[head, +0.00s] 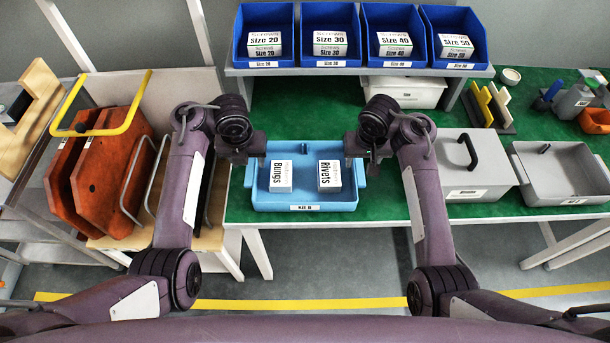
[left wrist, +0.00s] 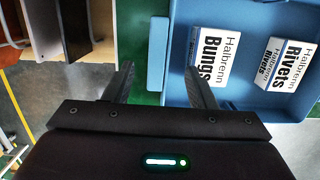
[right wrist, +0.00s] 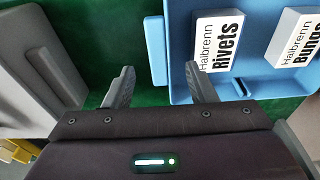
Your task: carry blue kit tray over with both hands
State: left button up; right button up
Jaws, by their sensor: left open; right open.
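The light blue kit tray (head: 304,200) sits on the green bench mat near its front edge. It holds a white Bungs box (head: 277,174) on the left and a white Rivets box (head: 330,174) on the right. My left gripper (head: 254,158) is open at the tray's left end; in the left wrist view its fingers (left wrist: 157,85) are spread around the left handle and wall area. My right gripper (head: 357,158) is open at the right end; in the right wrist view its fingers (right wrist: 155,88) straddle the tray's right side. I cannot tell whether either touches the tray.
Blue bins (head: 327,35) with boxes line the shelf behind. A grey lidded case (head: 470,165) and an open grey tray (head: 560,170) stand to the right. Reddish-brown panels (head: 100,165) in a rack stand left. The mat (head: 300,110) behind the tray is clear.

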aim_at(251, 170)
pick_arm(q)
jog(key=f, duration=0.4)
jog(key=w+f, duration=0.1)
jog(key=f, duration=0.1)
jog(key=shift+f, duration=0.25)
pick_arm(e)
jog(key=f, duration=0.4)
jog(key=w+f, duration=0.1)
jog(key=f, duration=0.1)
jog(key=shift+f, duration=0.2)
pick_arm(q)
grip_shut()
pick_arm(e)
grip_shut()
